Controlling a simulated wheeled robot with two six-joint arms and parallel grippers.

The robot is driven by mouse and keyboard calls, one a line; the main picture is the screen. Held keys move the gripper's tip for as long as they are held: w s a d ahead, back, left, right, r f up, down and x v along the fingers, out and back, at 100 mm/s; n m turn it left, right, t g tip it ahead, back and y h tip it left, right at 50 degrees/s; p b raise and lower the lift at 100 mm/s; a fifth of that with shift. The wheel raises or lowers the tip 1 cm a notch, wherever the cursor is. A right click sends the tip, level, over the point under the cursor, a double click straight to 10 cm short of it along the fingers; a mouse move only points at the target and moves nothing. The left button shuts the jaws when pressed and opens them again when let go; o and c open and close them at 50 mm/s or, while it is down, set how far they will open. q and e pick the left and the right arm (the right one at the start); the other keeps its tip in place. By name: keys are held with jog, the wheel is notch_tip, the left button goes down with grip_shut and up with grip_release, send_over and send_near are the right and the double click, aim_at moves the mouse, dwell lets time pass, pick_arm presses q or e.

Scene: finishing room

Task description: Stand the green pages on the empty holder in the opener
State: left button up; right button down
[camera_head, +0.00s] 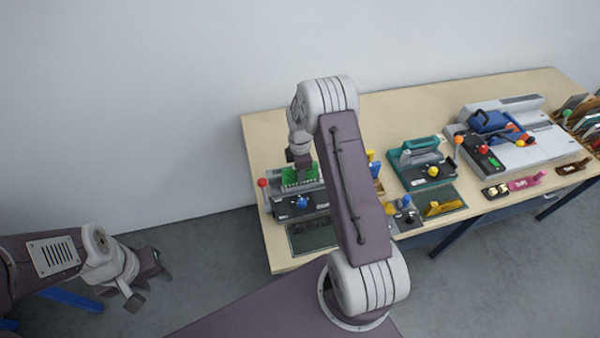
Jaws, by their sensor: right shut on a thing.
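The green pages (288,179) are at the grey machine (316,203) on the left of the table. This machine has a red knob and a blue knob and may be the opener. My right gripper (299,168) is above it, pointing down and shut on the green pages. I cannot tell whether the pages touch the machine, and the holder under them is hidden. My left gripper (147,280) is open and empty, away from the table over the floor at the left.
My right arm hides part of the table. A teal machine (408,158), a large grey-white machine (525,148), small levers and a pink item (524,183) stand to the right. Dark mats (310,238) lie along the front edge. The table's back left is clear.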

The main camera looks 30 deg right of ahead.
jog(key=shift+f+b, duration=0.4)
jog(key=shift+f, duration=0.2)
jog(key=c, duration=1.6)
grip_release()
jog(key=shift+c, duration=0.2)
jog(key=shift+r, duration=0.15)
notch_tip(320, 180, up, 11)
jog(key=p, duration=0.9)
